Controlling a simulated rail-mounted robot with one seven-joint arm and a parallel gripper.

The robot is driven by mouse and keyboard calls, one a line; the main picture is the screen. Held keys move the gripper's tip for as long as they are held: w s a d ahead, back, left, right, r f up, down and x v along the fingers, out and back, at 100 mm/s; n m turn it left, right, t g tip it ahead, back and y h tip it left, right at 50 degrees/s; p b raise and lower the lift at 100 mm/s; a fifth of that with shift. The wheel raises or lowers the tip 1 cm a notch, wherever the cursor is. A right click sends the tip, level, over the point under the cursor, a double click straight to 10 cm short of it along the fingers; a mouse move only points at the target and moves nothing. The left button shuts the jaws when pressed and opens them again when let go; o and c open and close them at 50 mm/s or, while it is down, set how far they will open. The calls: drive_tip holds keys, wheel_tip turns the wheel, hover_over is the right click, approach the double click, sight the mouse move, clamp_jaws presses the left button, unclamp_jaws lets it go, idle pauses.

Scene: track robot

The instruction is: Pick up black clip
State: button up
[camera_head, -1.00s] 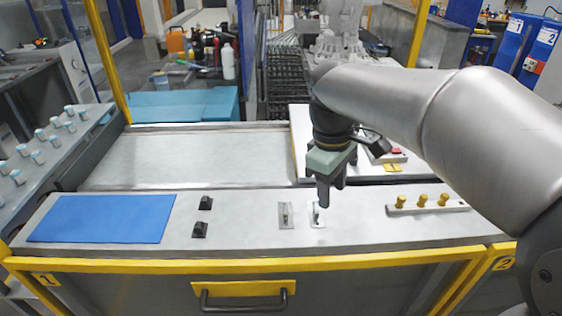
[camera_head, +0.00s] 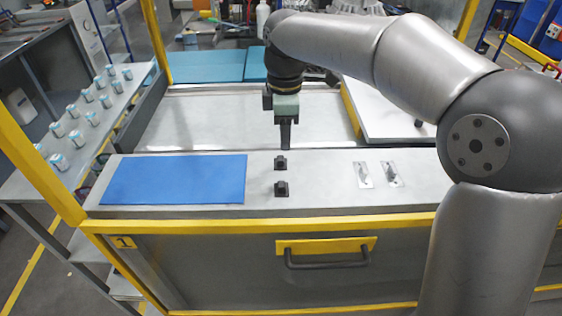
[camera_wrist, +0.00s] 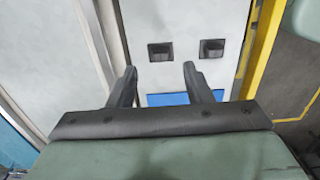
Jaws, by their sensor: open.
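Two small black clips stand on the grey bench top (camera_head: 325,187), just right of the blue mat. The far black clip (camera_head: 280,163) is closer to my gripper; the near black clip (camera_head: 281,188) is towards the front edge. My gripper (camera_head: 286,148) points down above and just behind the far clip, seen edge-on. In the wrist view the far clip (camera_wrist: 160,51) lies ahead of and between the open, empty fingers of my gripper (camera_wrist: 158,72). The near clip (camera_wrist: 211,48) is to its right, outside the fingers. Neither clip is touched.
The blue mat (camera_head: 175,180) lies left of the clips. Two metal latch-like pieces (camera_head: 362,174) and (camera_head: 390,173) lie to the right on the bench. A yellow rail (camera_head: 262,218) runs along the front edge. Several white-and-blue cylinders (camera_head: 92,118) stand on the left shelf.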

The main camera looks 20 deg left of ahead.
sight(282, 158)
drive_tip(key=shift+s+a+f, duration=0.1)
drive_tip(key=shift+a+f, duration=0.05)
drive_tip(key=shift+f, duration=1.5)
drive_tip(key=shift+s+a+f, duration=0.1)
drive_tip(key=shift+f, duration=1.55)
clamp_jaws()
